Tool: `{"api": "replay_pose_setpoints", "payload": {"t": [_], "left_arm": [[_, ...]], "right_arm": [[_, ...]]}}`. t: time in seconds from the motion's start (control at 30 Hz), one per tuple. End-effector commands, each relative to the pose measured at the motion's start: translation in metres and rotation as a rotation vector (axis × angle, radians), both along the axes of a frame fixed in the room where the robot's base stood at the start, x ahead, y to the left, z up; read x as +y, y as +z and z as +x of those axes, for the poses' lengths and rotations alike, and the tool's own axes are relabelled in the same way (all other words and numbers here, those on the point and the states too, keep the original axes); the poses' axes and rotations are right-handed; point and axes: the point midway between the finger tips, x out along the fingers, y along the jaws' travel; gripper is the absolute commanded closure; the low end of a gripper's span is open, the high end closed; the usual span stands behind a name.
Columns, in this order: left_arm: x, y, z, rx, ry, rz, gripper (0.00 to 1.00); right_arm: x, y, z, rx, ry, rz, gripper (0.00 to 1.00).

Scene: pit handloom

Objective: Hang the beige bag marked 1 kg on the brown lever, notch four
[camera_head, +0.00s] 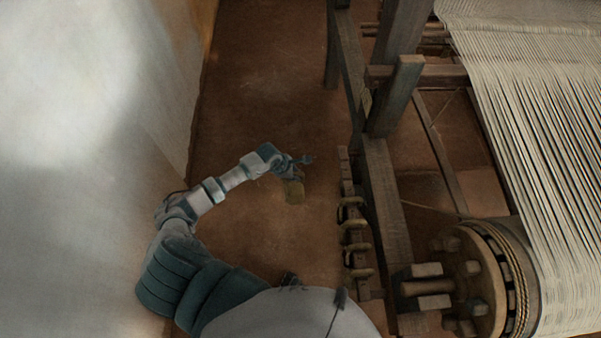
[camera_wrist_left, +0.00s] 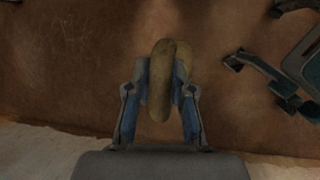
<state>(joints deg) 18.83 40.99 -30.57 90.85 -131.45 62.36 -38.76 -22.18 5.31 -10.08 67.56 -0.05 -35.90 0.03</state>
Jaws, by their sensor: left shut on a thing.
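A beige-tan bag (camera_head: 294,192) is at my left gripper (camera_head: 296,167) in the head view, above the brown floor. In the left wrist view my left gripper (camera_wrist_left: 160,95) is shut on the bag (camera_wrist_left: 165,75), its fingers on either side. The bag's 1 kg mark cannot be read. To the right, apart from the bag, a narrow dark brown notched bar (camera_head: 345,180) runs beside the loom frame; it looks like the lever. Several curved brass-coloured pieces are along it. Notch four cannot be made out. My right gripper cannot be identified in either view.
The wooden loom frame (camera_head: 387,205) stands right of the bar, with a large round beam end (camera_head: 470,280) at the lower right. Pale warp threads (camera_head: 540,110) spread beyond. A whitish wall (camera_head: 80,120) is on the left. The floor (camera_head: 265,90) ahead is clear.

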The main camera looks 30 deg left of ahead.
Motion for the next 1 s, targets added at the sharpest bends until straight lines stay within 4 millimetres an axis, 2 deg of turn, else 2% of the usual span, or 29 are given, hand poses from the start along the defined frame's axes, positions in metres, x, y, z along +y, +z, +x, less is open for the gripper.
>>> {"api": "replay_pose_setpoints", "payload": {"t": [0.6,1.0], "left_arm": [[0.043,0.01,-0.025,-0.004,0.0,0.002,1.0],[0.053,0.013,-0.031,-0.006,-0.001,0.0,1.0]], "right_arm": [[-0.006,-0.011,-0.022,0.011,0.005,-0.004,0.6],[-0.005,-0.016,-0.032,0.021,0.004,-0.003,0.6]]}}
